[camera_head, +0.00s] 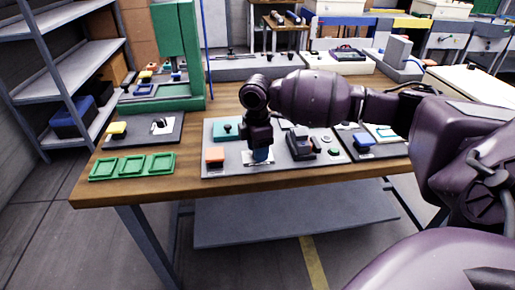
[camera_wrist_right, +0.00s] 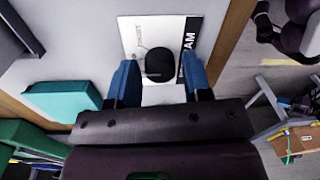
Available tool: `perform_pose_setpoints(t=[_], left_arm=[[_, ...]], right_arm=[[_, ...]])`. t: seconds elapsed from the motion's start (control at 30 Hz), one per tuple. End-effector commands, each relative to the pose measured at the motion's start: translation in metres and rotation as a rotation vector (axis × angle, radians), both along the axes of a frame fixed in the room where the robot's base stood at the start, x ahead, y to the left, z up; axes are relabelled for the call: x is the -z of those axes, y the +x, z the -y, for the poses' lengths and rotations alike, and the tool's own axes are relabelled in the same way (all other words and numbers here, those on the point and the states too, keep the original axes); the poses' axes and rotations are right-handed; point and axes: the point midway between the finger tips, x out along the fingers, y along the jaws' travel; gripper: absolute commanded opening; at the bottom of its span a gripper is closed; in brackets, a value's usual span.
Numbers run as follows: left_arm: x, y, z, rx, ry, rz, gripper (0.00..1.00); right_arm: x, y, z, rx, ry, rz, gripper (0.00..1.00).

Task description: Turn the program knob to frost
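The program knob (camera_wrist_right: 159,62) is a round black knob on a white label plate (camera_wrist_right: 148,32) with a black band, on which the letters "AM" show. The small print around the knob is too small to read surely. My right gripper (camera_wrist_right: 160,72) has its two blue fingers apart, one on each side of the knob in the picture; I cannot tell whether they touch it. In the head view my right gripper (camera_head: 261,155) points down over the label plate (camera_head: 251,162) on the grey panel (camera_head: 232,170) and hides the knob. My left gripper is not in view.
Green trays (camera_head: 132,166) lie at the left of the wooden table (camera_head: 190,185). A teal block (camera_wrist_right: 60,100) is beside the gripper in the wrist view.

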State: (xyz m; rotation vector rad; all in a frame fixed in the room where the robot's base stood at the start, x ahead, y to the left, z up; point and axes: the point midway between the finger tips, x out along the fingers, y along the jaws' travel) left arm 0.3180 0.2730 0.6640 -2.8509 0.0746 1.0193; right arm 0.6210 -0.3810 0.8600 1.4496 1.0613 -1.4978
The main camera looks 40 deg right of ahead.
Motion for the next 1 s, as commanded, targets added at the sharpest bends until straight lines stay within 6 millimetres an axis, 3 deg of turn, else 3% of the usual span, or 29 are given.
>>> perform_pose_setpoints(t=[0.03, 0.23, 0.57, 0.83, 1.0], left_arm=[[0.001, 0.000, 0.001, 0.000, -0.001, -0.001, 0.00], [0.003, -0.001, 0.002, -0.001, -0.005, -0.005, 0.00], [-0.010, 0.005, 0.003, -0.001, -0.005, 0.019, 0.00], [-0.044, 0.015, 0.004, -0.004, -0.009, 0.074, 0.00], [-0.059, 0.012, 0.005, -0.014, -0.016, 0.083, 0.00]], right_arm=[[0.000, 0.000, 0.000, 0.000, 0.000, 0.000, 0.38], [0.000, 0.000, 0.000, 0.000, 0.000, 0.000, 0.07], [-0.005, 0.000, 0.000, 0.050, 0.001, 0.005, 0.07], [-0.010, 0.000, -0.001, 0.226, 0.004, 0.009, 0.07], [-0.010, 0.000, -0.001, 0.374, 0.004, 0.007, 0.07]])
